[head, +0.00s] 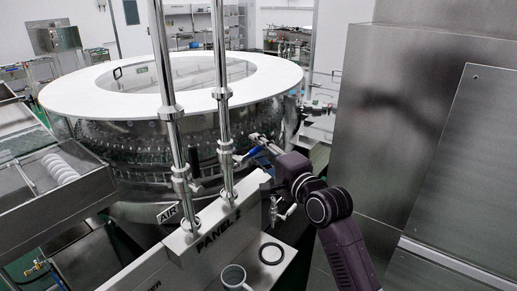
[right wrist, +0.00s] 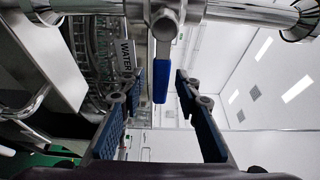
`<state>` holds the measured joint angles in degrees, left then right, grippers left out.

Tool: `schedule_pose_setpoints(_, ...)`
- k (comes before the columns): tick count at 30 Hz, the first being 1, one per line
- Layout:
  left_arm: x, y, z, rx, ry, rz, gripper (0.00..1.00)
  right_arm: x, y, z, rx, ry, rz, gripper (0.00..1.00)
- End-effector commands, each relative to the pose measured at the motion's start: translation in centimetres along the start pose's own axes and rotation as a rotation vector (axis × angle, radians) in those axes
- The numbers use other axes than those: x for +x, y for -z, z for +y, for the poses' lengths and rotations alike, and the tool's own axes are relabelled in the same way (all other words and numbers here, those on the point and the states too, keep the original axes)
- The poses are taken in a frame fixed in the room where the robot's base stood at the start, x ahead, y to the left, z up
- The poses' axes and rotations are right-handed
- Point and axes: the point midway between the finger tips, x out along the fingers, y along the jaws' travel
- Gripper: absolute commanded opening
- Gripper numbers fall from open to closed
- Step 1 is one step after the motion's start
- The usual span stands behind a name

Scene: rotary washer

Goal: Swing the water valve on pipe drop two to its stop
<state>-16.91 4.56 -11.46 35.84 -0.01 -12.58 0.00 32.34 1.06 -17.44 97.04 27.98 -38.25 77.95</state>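The water valve has a blue lever handle (right wrist: 161,80) that hangs below a metal pipe (right wrist: 230,12) in the right wrist view. In the head view the blue handle (head: 252,153) shows beside the right-hand upright pipe (head: 223,110). My right gripper (head: 263,144) is open, with its fingers pointing at the handle. In the right wrist view the handle lies between the two fingers in the picture, with gaps on both sides. I cannot tell how deep it sits between them. A WATER label (right wrist: 126,54) is next to the valve. My left gripper is not in view.
The left-hand upright pipe (head: 170,110) has an AIR label (head: 168,213). Both pipes rise from a PANEL 2 box (head: 190,250). The round washer (head: 75,97) stands behind; a steel cabinet (head: 390,130) is right.

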Motion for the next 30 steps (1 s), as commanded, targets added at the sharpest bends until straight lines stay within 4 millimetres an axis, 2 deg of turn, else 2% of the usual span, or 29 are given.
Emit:
schedule_pose_setpoints(1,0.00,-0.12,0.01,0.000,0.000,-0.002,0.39,-0.01,0.01,0.01,0.000,0.000,0.000,0.26)
schedule_pose_setpoints(8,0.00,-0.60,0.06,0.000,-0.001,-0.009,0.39,-0.03,0.02,0.02,0.000,0.000,0.000,0.01)
schedule_pose_setpoints(22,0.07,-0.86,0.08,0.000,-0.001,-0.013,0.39,-0.04,0.03,0.06,-0.008,0.002,0.000,0.00)
schedule_pose_setpoints(30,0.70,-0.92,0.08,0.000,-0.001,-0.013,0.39,-0.03,0.06,-0.50,-0.101,0.039,0.001,0.00)
